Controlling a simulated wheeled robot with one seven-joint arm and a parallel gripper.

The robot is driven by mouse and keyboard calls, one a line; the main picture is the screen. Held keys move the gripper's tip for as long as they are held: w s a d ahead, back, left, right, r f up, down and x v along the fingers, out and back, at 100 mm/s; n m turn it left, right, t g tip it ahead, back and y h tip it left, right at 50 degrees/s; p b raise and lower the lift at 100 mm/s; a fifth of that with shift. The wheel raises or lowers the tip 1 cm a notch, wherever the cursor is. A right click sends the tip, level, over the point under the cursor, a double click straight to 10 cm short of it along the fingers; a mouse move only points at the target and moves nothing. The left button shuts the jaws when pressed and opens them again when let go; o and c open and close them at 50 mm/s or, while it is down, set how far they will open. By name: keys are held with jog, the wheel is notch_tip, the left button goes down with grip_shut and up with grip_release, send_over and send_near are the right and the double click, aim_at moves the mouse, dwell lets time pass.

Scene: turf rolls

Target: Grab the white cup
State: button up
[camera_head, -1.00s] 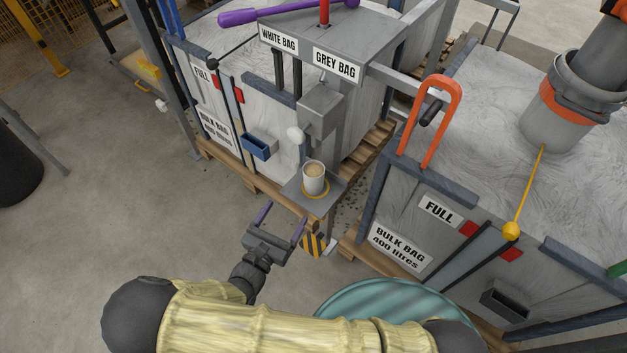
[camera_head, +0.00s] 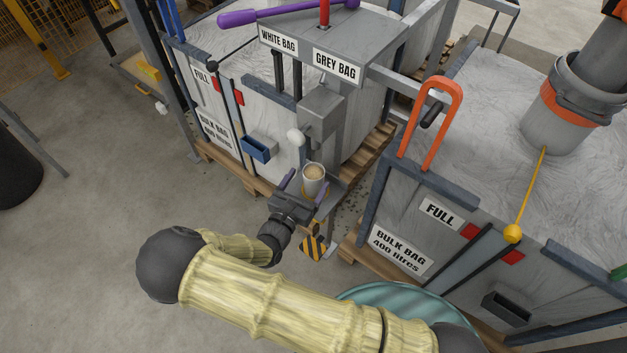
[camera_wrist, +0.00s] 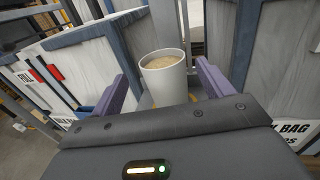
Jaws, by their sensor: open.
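The white cup (camera_head: 313,177) holds a light brown drink and stands upright on a small grey shelf (camera_head: 331,196) below the spout. In the wrist view the cup (camera_wrist: 165,77) is between the two purple fingers of my gripper (camera_wrist: 166,84), with a gap on each side. My gripper (camera_head: 304,186) is open and level with the cup in the head view. The fingers reach around the cup from the near side. The lower part of the cup is partly hidden by the gripper in both views.
A blue tray (camera_head: 259,149) is to the left. A bulk bag frame with an orange handle (camera_head: 429,122) is to the right. A teal drum (camera_head: 400,306) is below my arm.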

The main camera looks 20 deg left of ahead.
aim_at(318, 165)
jog(key=shift+w, duration=0.25)
jog(key=shift+w+d, duration=0.1)
jog(key=w, duration=0.2)
jog(key=w+d, duration=0.1)
jog(key=w, duration=0.1)
jog(key=shift+w+d, duration=0.2)
jog(key=shift+w, duration=0.2)
jog(key=shift+s+a, duration=0.1)
jog(key=shift+r, duration=0.1)
jog(key=c, duration=1.2)
